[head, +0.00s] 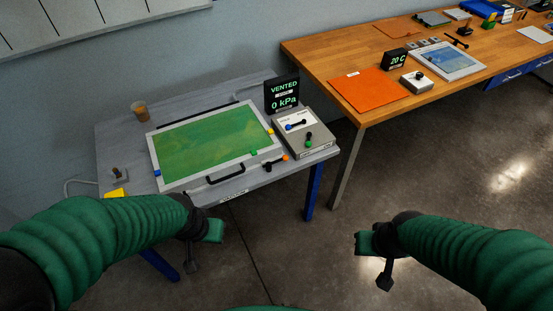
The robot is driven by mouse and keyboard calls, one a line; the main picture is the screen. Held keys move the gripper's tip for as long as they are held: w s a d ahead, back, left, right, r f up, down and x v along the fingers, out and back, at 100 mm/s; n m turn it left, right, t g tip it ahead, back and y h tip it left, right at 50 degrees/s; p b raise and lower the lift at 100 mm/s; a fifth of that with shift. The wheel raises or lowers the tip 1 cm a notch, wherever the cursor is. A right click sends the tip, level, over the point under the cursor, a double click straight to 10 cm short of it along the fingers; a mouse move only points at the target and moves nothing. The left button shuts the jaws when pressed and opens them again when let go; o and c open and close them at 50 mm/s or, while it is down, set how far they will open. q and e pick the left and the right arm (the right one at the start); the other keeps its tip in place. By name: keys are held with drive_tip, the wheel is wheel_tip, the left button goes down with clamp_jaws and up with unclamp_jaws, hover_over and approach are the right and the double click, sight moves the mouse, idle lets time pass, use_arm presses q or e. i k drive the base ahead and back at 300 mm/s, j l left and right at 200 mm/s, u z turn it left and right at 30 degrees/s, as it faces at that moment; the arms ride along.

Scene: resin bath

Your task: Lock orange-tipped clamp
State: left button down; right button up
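The orange-tipped clamp (285,158) is at the front right corner of the shallow grey bath (205,179), on the grey table. Its orange tip points right, away from the bath, with a dark lever beside it. Whether it is locked is too small to tell. My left gripper (212,232) is in front of the table, below and left of the clamp, touching nothing. My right gripper (364,243) is over the floor, right of the table and away from the clamp. Neither gripper's fingers show clearly.
Blue (157,172), yellow (270,131) and green (253,153) tips sit around the bath's edge. A cup (140,112) stands behind. A wooden bench (350,111) is at right.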

sight(285, 157)
drive_tip(key=i+l, duration=0.15)
drive_tip(key=l, duration=0.25)
drive_tip(key=i+l, duration=0.2)
drive_tip(key=l, duration=0.15)
drive_tip(key=i+l, duration=0.15)
drive_tip(key=l, duration=0.25)
drive_tip(key=i+l, duration=0.15)
drive_tip(key=l, duration=0.2)
